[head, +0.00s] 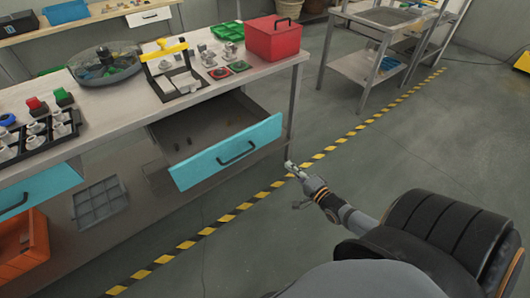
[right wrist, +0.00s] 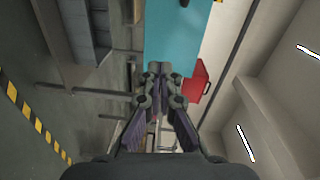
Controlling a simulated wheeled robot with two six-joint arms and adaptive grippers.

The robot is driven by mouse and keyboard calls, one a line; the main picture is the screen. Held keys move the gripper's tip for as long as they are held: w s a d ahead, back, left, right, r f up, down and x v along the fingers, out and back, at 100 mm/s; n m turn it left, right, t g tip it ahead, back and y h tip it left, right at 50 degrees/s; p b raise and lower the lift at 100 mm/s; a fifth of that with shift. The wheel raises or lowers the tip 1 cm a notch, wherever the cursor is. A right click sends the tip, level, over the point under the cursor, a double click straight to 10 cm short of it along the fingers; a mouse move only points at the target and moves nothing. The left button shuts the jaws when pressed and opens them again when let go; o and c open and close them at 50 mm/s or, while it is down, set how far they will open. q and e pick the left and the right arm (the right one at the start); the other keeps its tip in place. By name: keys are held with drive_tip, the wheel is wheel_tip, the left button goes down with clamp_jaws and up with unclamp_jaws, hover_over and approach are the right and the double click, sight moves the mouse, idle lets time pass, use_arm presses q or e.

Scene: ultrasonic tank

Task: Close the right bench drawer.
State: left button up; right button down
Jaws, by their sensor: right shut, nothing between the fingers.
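The right bench drawer (head: 228,151) has a teal front with a dark bar handle (head: 237,154). It stands pulled out from under the bench top, and its grey inside shows with a few small dark items. My right gripper (head: 289,165) is shut and empty, just right of the drawer front's right end and apart from it in the head view. In the right wrist view the shut fingers (right wrist: 158,68) point toward the teal drawer front (right wrist: 180,35), which appears turned on its side. My left gripper is not in view.
The bench top (head: 190,100) holds a red toolbox (head: 272,39), a round grey tray (head: 105,66) and small parts. A second teal drawer (head: 38,190) is at the left, above an orange bin (head: 22,245). Yellow-black floor tape (head: 235,212) runs past the bench.

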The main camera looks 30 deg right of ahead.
drive_tip(key=r, duration=0.1)
drive_tip(key=b, duration=0.3)
approach(261, 137)
drive_tip(key=shift+m+t, duration=0.3)
drive_tip(key=shift+m, duration=0.1)
drive_tip(key=w, duration=0.3)
drive_tip(key=w+f, duration=0.1)
drive_tip(key=w, duration=0.1)
drive_tip(key=shift+w, duration=0.25)
drive_tip(key=shift+w+a, duration=0.1)
drive_tip(key=shift+w, duration=0.6)
drive_tip(key=shift+r, duration=0.1)
